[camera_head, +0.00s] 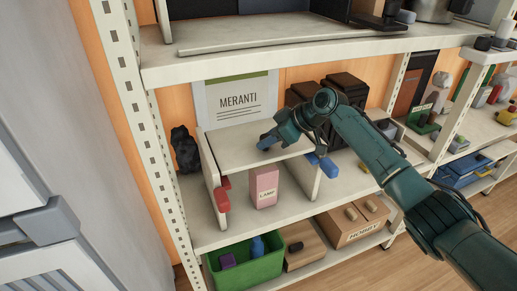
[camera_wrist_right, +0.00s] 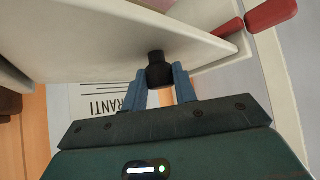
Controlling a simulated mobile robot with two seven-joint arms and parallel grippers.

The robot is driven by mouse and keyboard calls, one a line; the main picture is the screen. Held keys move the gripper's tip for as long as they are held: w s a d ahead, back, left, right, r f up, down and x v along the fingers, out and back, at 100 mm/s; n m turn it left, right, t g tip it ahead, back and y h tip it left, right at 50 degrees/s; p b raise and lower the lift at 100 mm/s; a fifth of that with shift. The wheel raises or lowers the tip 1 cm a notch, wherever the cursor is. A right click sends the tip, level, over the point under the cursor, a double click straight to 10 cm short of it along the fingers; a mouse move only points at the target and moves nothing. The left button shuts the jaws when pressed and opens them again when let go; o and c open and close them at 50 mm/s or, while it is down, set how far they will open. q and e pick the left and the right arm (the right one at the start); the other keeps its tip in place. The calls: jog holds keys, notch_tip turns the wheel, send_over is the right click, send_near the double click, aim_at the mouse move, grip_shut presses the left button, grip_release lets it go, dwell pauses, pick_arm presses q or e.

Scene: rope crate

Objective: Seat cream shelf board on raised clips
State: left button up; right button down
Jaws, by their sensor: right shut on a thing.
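The cream shelf board (camera_head: 250,142) lies across the upper part of a small bay between a left side panel (camera_head: 211,176) and a right side panel (camera_head: 317,180). My right gripper (camera_head: 268,140) is shut on a dark knob (camera_wrist_right: 158,72) on the cream board, which also shows in the right wrist view (camera_wrist_right: 110,35). Red clips (camera_head: 222,200) show on the left panel, below the board. Blue clips (camera_head: 322,165) show at the right panel. Whether the board touches any clip cannot be told. My left gripper is not in view.
A pink lamp box (camera_head: 264,187) stands under the board. A MERANTI sign (camera_head: 238,103) and dark boxes (camera_head: 340,88) stand behind. A black lump (camera_head: 185,149) sits left of the bay. A green crate (camera_head: 245,267) is below, and an upper shelf (camera_head: 290,45) hangs overhead.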

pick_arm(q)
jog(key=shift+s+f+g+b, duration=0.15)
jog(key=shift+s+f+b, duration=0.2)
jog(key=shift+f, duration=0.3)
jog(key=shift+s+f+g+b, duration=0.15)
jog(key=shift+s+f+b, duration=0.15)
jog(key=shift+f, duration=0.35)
pick_arm(e)
jog(key=shift+f, duration=1.05)
jog(key=c, duration=1)
grip_release()
jog(key=shift+c, duration=0.2)
jog(key=shift+f, duration=0.2)
jog(key=shift+d+r, duration=0.3)
jog(key=shift+r, duration=0.1)
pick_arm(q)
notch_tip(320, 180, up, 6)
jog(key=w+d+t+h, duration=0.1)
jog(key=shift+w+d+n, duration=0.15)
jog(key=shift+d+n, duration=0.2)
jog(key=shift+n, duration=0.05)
pick_arm(e)
jog(key=v, duration=1.2)
jog(key=shift+s, duration=0.25)
jog(key=shift+d, duration=0.1)
